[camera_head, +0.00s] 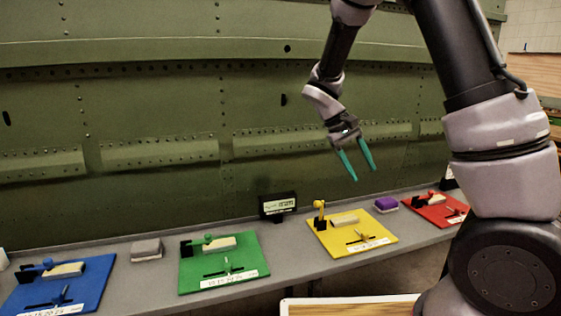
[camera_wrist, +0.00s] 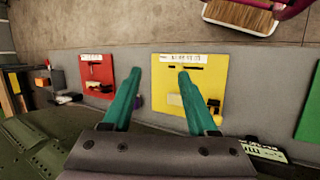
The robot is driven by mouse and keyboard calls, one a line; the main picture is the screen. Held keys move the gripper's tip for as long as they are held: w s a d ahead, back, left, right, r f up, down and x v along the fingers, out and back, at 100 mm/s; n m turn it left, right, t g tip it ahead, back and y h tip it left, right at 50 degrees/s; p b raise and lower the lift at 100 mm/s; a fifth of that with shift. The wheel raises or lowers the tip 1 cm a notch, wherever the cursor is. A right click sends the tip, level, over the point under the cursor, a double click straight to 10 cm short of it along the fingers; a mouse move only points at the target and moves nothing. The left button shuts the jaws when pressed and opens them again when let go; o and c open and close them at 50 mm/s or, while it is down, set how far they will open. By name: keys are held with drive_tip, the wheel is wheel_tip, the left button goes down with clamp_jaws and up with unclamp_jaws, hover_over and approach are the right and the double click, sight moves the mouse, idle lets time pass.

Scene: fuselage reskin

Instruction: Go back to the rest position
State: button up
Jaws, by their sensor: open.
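My gripper (camera_head: 357,164) has two teal fingers spread apart with nothing between them. It hangs in the air above the back of the bench, near the yellow board (camera_head: 328,240). In the wrist view my gripper (camera_wrist: 163,90) points down over the bench, with the yellow board (camera_wrist: 173,71) beyond the fingers and partly behind the right one. The red board (camera_wrist: 97,90) lies to the left there.
The grey bench (camera_head: 285,262) carries a blue board (camera_head: 70,275), a green board (camera_head: 222,262) and a red board (camera_head: 437,209). A grey block (camera_head: 146,249), a purple block (camera_head: 386,204) and a black display (camera_head: 278,205) stand between them. The green riveted fuselage wall (camera_head: 180,110) rises behind.

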drive_tip(key=s+d+r+m+t+y, duration=0.3)
drive_tip(key=s+r+m+t+y, duration=0.3)
drive_tip(key=s+r, duration=1)
wheel_tip(320, 180, up, 3)
drive_tip(key=t+y, duration=0.2)
drive_tip(key=t, duration=0.1)
drive_tip(key=shift+s+r, duration=0.2)
drive_tip(key=shift+s, duration=0.1)
